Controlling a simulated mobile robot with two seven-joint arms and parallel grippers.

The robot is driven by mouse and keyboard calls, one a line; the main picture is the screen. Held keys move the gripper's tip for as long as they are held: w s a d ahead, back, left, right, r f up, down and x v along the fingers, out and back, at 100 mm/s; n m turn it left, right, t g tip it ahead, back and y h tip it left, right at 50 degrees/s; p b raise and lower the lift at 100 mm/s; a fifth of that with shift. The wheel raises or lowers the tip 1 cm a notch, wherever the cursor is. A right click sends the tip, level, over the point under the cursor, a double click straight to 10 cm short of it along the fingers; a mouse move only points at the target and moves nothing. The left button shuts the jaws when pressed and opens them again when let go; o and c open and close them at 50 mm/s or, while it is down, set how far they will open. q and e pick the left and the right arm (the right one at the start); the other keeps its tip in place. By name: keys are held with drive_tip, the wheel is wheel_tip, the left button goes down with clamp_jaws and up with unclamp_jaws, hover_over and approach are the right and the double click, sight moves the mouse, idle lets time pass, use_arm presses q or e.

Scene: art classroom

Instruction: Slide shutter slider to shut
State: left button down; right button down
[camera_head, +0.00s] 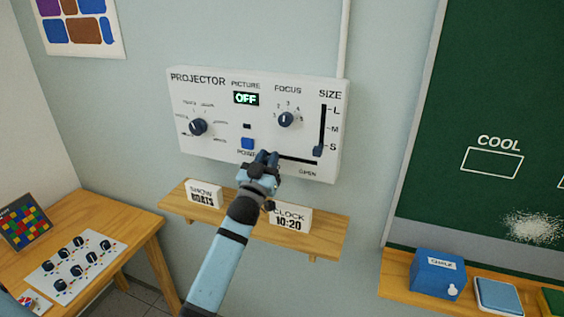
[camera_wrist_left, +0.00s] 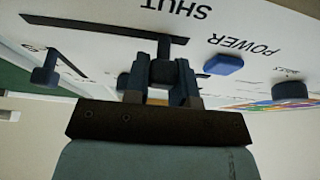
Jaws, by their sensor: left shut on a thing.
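The white projector panel (camera_head: 220,135) is on the wall. Its horizontal shutter slot (camera_head: 300,161) runs along the lower right, with OPEN printed under the right end. The left end is hidden behind my left gripper (camera_head: 267,157). In the left wrist view, the panel is upside down and the word SHUT (camera_wrist_left: 175,8) is by the slot's end nearest the blue power button (camera_wrist_left: 223,64). There my left gripper (camera_wrist_left: 164,75) is shut on the dark shutter slider (camera_wrist_left: 164,48), close to that end. My right gripper is not in view.
A wooden shelf (camera_head: 250,222) with SHOW (camera_head: 204,193) and CLOCK (camera_head: 290,217) blocks is below. A chalkboard (camera_head: 490,100) is at right.

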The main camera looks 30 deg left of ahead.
use_arm(q)
drive_tip(key=shift+a, duration=0.1)
drive_tip(key=c, duration=1)
unclamp_jaws()
drive_tip(key=shift+a, duration=0.15)
drive_tip(key=shift+o, duration=0.2)
drive_tip(key=shift+a, duration=0.1)
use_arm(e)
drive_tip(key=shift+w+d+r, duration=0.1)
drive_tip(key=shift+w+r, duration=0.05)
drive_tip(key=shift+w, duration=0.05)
use_arm(q)
drive_tip(key=shift+s+f, duration=0.1)
drive_tip(key=shift+s, duration=0.05)
drive_tip(key=b+v, duration=0.3)
drive_tip(key=v, duration=1)
drive_tip(key=shift+s, duration=0.25)
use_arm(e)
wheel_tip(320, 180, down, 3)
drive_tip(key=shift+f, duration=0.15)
use_arm(q)
drive_tip(key=shift+f, duration=0.1)
